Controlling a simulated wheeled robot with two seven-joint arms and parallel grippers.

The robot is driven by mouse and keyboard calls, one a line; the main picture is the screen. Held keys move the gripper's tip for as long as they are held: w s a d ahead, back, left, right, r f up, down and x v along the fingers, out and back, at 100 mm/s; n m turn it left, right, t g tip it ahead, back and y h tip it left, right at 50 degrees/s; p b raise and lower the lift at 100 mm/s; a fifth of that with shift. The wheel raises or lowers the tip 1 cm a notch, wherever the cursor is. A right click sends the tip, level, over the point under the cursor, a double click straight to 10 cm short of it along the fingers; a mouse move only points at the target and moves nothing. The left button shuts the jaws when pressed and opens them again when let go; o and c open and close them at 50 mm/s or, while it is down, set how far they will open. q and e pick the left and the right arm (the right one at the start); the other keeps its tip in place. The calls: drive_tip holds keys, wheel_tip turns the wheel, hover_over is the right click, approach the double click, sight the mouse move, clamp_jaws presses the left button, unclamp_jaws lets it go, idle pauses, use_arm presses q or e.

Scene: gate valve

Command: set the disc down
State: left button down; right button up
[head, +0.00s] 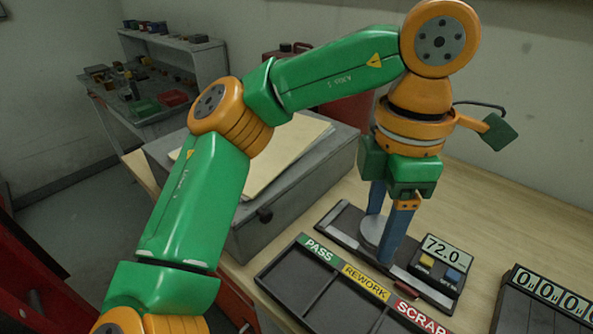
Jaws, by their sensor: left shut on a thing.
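A grey round disc (371,232) shows between the blue fingers of my left gripper (379,238), low over the dark scale (336,226). The gripper points down and is shut on it. The near finger covers part of the disc, and I cannot tell whether the disc touches the scale. The scale's display (446,251) reads 72.0. In front of the scale is a dark sorting tray (283,268) with compartments labelled PASS, REWORK and SCRAP. The visible parts of the PASS and REWORK compartments look empty. My right gripper is not in view.
A dark counter box (540,305) with a row of digits stands at the right front. A grey case (262,215) with folders (268,160) on top stands left of the scale, under my left arm. The wooden bench (510,215) is clear behind and right of the scale.

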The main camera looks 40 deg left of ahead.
use_arm(q)
drive_tip(key=shift+a, duration=0.6)
drive_tip(key=w+a+f+p, duration=0.2)
drive_tip(key=w+a+f, duration=0.3)
drive_tip(key=w, duration=0.3)
drive_tip(key=p, duration=0.2)
hover_over(355, 222)
wheel_tip(355, 222, down, 4)
drive_tip(key=shift+f, duration=0.25)
wheel_tip(355, 222, down, 3)
drive_tip(key=shift+f, duration=0.3)
drive_tip(key=shift+c, duration=1.8)
unclamp_jaws()
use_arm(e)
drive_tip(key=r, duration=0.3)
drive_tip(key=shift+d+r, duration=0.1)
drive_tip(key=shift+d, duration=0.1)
